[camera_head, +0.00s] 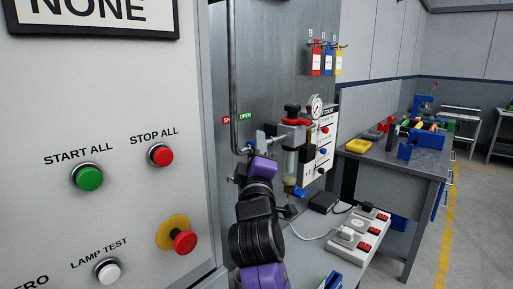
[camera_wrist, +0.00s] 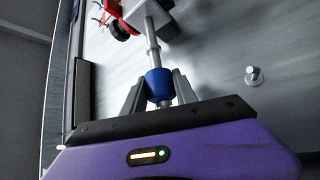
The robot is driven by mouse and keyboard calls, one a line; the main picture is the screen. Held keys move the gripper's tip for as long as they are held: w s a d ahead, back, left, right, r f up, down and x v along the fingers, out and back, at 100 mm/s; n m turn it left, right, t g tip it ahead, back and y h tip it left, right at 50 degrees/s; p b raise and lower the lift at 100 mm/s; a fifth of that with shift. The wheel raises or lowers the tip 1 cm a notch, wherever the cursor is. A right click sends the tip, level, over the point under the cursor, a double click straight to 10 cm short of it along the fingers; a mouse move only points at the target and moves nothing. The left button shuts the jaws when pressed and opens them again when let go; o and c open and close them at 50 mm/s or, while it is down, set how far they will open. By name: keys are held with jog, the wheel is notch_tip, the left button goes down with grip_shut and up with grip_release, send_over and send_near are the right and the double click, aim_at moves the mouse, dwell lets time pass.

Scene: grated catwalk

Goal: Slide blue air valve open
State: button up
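The blue air valve shows in the wrist view as a blue sleeve (camera_wrist: 158,84) on a thin grey metal stem that runs from a light block. My gripper (camera_wrist: 160,82) has one grey finger on each side of the sleeve; both appear to press against it. In the head view my gripper (camera_head: 257,152) is at the left side of the air unit (camera_head: 291,135), just below a red SHUT label (camera_head: 226,120) and a green OPEN label (camera_head: 245,116). There the gripper and purple wrist hide the sleeve, and its slide position cannot be told.
A vertical pipe (camera_head: 233,75) runs close to the left of my gripper. A grey panel with a green START button (camera_head: 88,177) stands at near left. A power strip (camera_head: 358,232) lies below right. In the wrist view a metal peg (camera_wrist: 254,76) sticks out at right.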

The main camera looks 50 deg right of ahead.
grip_shut()
jog(key=shift+d+r+p, duration=0.1)
jog(key=shift+d+p, duration=0.25)
jog(key=shift+d, duration=0.1)
jog(key=shift+d+p, duration=0.55)
jog(key=shift+d, duration=0.7)
jog(key=o, duration=0.8)
grip_release()
jog(key=shift+w, duration=0.1)
jog(key=shift+s+a+f, duration=0.2)
jog(key=shift+a+f, duration=0.05)
jog(key=shift+f, duration=0.05)
jog(key=b+v, duration=0.2)
jog(key=v, duration=0.5)
jog(key=shift+s+r, duration=0.1)
